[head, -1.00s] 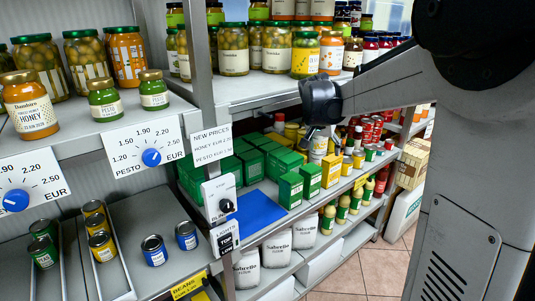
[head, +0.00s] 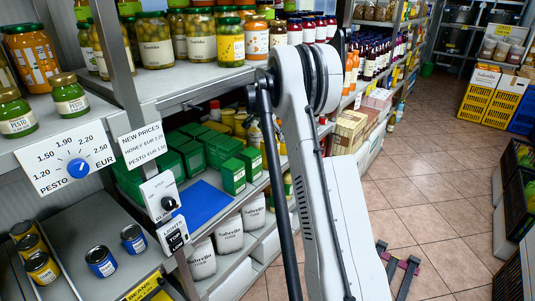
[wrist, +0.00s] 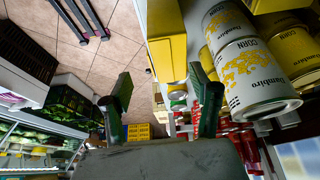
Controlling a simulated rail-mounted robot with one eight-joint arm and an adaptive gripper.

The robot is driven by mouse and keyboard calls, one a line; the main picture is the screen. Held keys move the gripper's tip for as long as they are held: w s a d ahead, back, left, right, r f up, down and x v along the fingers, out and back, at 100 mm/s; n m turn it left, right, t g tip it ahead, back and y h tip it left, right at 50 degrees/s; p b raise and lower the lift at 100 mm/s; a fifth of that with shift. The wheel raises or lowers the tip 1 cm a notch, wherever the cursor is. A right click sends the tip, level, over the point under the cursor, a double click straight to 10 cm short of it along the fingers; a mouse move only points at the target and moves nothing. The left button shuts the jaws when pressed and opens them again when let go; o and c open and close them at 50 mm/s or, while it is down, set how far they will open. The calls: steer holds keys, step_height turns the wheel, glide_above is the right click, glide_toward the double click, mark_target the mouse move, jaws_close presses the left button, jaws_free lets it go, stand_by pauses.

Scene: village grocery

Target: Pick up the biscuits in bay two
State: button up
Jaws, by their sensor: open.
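Plain green boxes (head: 232,176) stand on the lower shelf of the second bay in the head view, beside a blue mat (head: 203,203). No label on them is readable, so I cannot tell which boxes are the biscuits. In the wrist view my gripper (wrist: 162,88) is open, its two dark green fingers apart with nothing between them. A yellow box (wrist: 167,42) is ahead of the fingers, by the right finger, and apart from it as far as I can see. In the head view my arm hides the gripper and part of the shelf.
Corn cans (wrist: 250,75) stand close to the right finger in the wrist view. Jars (head: 190,50) fill the shelf above the boxes. A switch panel (head: 161,196) hangs on the shelf post. The tiled aisle floor (head: 430,180) is largely open.

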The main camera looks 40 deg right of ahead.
mark_target(272, 144)
steer(key=shift+w+a+f, duration=0.3)
steer(key=shift+w+f, duration=0.15)
steer(key=shift+w, duration=0.2)
steer(key=shift+x, duration=3.6)
steer(key=c, duration=1.4)
steer(key=shift+o, duration=0.2)
steer(key=shift+r, duration=0.2)
